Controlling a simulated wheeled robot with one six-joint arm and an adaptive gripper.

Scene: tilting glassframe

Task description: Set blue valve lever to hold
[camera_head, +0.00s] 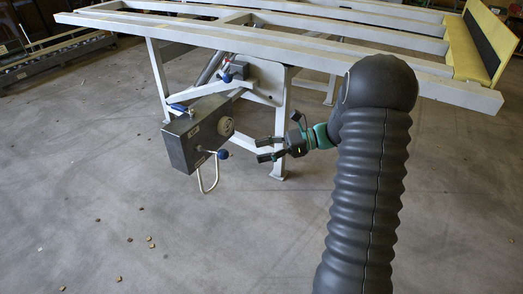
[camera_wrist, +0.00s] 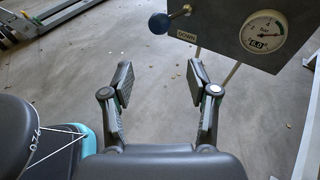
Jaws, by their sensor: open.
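A small blue lever (camera_head: 179,107) lies along the top of the grey control box (camera_head: 180,145) in the head view. Its exact setting is too small to tell, and it does not show in the wrist view. A blue ball knob (camera_head: 223,154) sticks out from the box's front, and it shows at the top of the wrist view (camera_wrist: 158,23) beside a DOWN label. My gripper (camera_head: 263,149) is open and empty, to the right of the box and apart from it. The wrist view shows bare floor between its fingers (camera_wrist: 160,82).
A round gauge (camera_wrist: 263,36) sits on the box face. The grey tilting frame (camera_head: 300,48) stands behind and above my gripper, with a leg (camera_head: 280,150) close by. The floor in front is mostly clear.

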